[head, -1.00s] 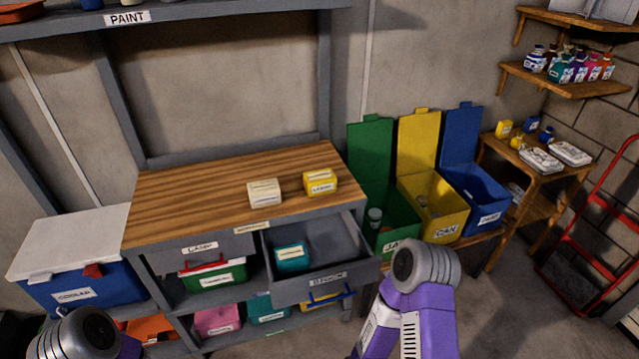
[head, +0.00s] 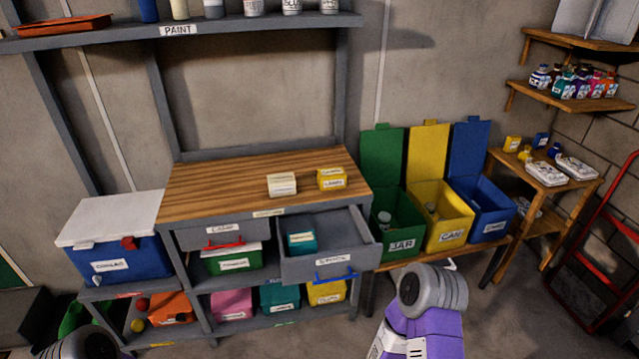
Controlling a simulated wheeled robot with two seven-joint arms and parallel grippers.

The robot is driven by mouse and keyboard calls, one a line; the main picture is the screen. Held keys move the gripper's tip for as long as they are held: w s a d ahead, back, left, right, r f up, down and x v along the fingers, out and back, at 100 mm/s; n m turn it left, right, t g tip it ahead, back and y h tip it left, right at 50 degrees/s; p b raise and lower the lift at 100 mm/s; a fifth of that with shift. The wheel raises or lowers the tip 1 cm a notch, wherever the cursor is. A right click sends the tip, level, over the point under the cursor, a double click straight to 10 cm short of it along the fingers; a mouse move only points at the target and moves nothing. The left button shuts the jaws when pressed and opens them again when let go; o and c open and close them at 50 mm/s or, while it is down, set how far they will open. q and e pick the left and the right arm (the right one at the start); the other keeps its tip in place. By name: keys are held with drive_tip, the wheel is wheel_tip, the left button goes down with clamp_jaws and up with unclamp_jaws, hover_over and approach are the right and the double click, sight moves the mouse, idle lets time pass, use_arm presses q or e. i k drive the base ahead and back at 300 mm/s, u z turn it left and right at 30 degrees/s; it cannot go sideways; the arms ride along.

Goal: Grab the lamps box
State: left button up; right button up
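A small yellow box (head: 331,182) stands on the wooden workbench top (head: 215,187), near its right end. Its label appears to read LAMPS. A cream box (head: 282,187) stands just to its left, with a label too small to read surely. Below, the right drawer (head: 347,262) is pulled open and holds a teal box (head: 301,243). The left drawer (head: 206,238), labelled like LAMP, looks shut. Parts of both my arms show at the bottom edge, well short of the bench. Neither gripper's fingers are in view.
A blue cooler (head: 115,267) stands left of the bench. Open green, yellow and blue bins (head: 452,237) stand to the right. The paint shelf (head: 120,36) hangs above. The open drawer juts out in front of the bench. A red hand truck (head: 600,243) stands far right.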

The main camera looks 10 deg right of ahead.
sight(329, 178)
drive_tip(key=u, duration=1.45)
drive_tip(key=i, duration=1.2)
drive_tip(key=z, duration=2)
